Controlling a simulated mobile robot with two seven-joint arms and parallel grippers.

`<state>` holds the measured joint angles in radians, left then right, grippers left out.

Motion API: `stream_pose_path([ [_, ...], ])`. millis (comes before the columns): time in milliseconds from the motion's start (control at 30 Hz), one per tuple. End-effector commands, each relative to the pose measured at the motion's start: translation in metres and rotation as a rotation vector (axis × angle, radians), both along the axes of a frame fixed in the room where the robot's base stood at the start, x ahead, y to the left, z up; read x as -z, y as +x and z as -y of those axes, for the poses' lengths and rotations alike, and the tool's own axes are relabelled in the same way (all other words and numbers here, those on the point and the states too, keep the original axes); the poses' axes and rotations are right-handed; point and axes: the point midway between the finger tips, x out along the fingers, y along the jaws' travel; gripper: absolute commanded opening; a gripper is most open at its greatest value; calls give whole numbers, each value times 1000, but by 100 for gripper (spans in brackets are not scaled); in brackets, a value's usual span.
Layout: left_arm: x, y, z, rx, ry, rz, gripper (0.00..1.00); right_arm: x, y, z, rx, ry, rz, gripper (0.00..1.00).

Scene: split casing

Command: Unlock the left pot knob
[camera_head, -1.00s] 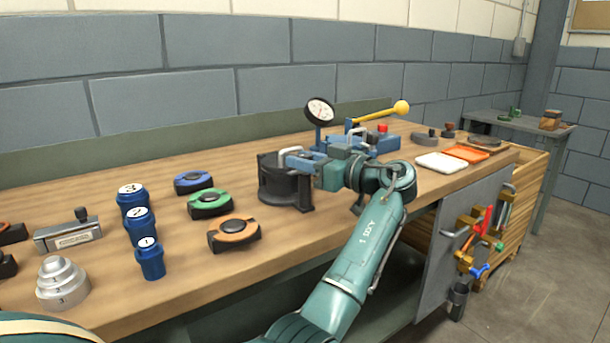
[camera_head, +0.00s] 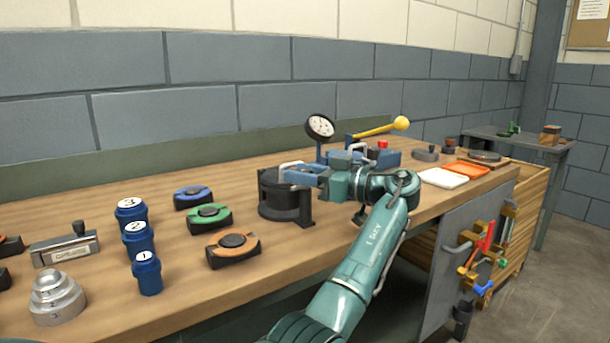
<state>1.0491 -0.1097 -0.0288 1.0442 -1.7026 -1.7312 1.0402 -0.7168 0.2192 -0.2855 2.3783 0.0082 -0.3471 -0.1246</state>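A round black pot (camera_head: 275,203) stands on the workbench near the middle. A pale metal handle shows at its top, and a bracket-like part stands at its right front. The pot's knob is not clearly visible; the gripper hides part of the top.
A dial gauge (camera_head: 320,127) and a blue fixture with a yellow-ball lever (camera_head: 380,128) stand behind the gripper. Blue numbered cylinders (camera_head: 147,272) and blue, green and orange-topped clamps (camera_head: 233,248) stand left. A white tray (camera_head: 443,178) lies right.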

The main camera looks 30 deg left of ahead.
Motion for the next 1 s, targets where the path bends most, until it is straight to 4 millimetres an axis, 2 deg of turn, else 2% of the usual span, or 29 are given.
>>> stream_pose_path([
  [267,1,1,8,3,-2,-2,35,0,0,0,-1,0,0,36],
  [367,1,3,22,4,-2,-4,35,0,0,0,-1,1,-5,36],
  [700,0,10,98,4,-1,-3,35,1,-2,0,-4,-3,-29,36],
  [800,0,11,114,3,-1,-2,35,2,-2,0,-3,-5,-36,36],
  [1000,0,12,129,1,0,-1,35,1,-2,0,0,-2,-38,36],
])
